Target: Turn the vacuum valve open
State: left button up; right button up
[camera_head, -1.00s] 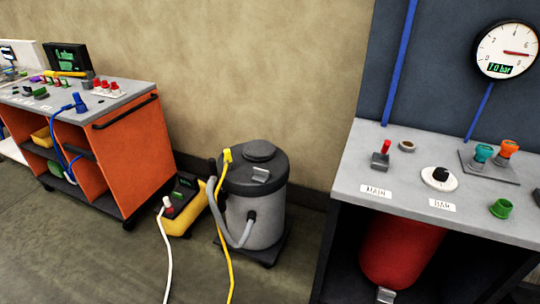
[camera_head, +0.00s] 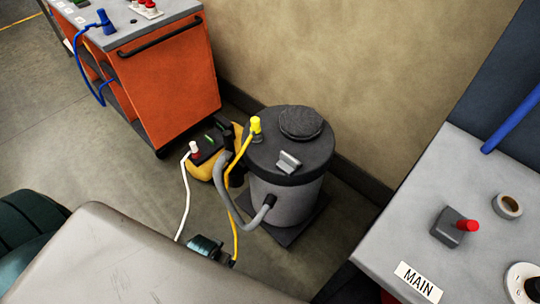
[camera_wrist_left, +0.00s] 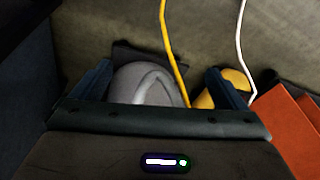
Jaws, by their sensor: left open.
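I cannot tell for sure which part is the vacuum valve. In the head view a small grey block with a red-tipped lever (camera_head: 459,227) sits on the grey bench (camera_head: 400,220) above a MAIN label (camera_head: 418,282). A white dial with a dark knob (camera_head: 526,284) is cut off at the right edge. My left gripper is partly hidden behind my own arm in the head view. In the left wrist view my left gripper (camera_wrist_left: 157,78) is open and empty, pointing down at the floor, with the vacuum's hose beyond it. My right gripper is not in view.
A grey vacuum canister (camera_head: 290,195) with a yellow plug (camera_head: 256,128) stands on the floor. A yellow cable (camera_head: 236,220) and a white cable (camera_head: 184,200) run beside it. An orange cart (camera_head: 170,85) stands at upper left. A tape roll (camera_head: 507,206) lies on the bench.

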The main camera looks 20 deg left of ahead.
pick_arm(q)
notch_tip(320, 180, up, 16)
jog(key=w+d, duration=0.1)
jog(key=d, duration=0.1)
notch_tip(320, 180, up, 6)
jog(key=m+g+h, duration=0.1)
jog(key=m+g, duration=0.2)
send_over(289, 157)
notch_tip(289, 157, down, 10)
jog(key=shift+p, duration=0.6)
jog(key=c, duration=1)
